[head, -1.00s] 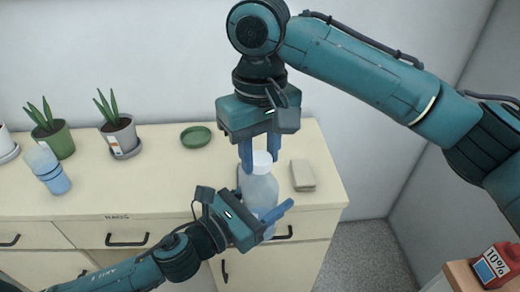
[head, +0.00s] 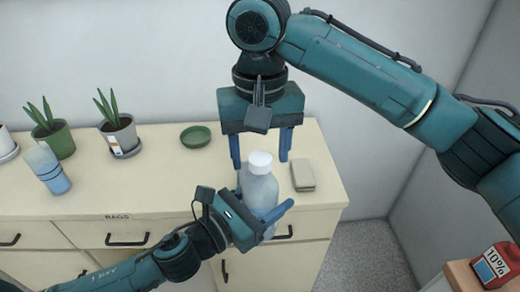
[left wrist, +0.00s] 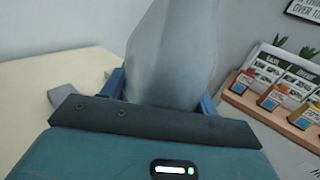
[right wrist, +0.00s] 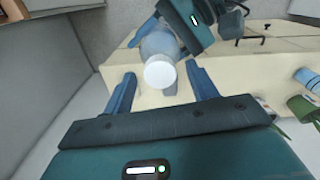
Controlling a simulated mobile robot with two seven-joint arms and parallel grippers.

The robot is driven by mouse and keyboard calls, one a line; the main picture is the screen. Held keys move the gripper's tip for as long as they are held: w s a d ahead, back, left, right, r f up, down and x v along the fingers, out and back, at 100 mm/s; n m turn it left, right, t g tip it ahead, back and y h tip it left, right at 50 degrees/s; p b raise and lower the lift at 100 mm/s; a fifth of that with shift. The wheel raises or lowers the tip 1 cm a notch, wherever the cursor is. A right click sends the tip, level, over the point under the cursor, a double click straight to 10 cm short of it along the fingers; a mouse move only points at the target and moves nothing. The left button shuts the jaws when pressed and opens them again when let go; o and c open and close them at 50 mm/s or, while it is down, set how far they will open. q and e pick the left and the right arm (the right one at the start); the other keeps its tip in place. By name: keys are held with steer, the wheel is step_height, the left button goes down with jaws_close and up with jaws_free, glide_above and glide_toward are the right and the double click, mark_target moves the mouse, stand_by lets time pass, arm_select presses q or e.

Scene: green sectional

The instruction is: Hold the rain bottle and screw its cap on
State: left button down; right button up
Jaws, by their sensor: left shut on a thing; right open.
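The rain bottle (head: 259,188) is translucent pale blue and stands upright at the front of the cabinet top. Its white cap (head: 260,160) sits on the neck; I cannot tell how tight it is. My left gripper (head: 265,215) is shut on the bottle's body, which fills the left wrist view (left wrist: 172,55). My right gripper (head: 260,155) is open, pointing down, with its fingers on either side of the cap and apart from it. The right wrist view shows the cap (right wrist: 160,73) between the spread fingers.
A beige block (head: 302,175) lies just right of the bottle. A green dish (head: 196,136), potted plants (head: 118,133) and another blue-and-clear bottle (head: 47,168) stand further left on the cabinet top (head: 150,185). A red container (head: 495,265) is at lower right.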

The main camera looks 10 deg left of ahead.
step_height(320, 180, up, 12)
steer(key=shift+f, duration=0.2)
steer(key=shift+f, duration=0.1)
stand_by(0.5)
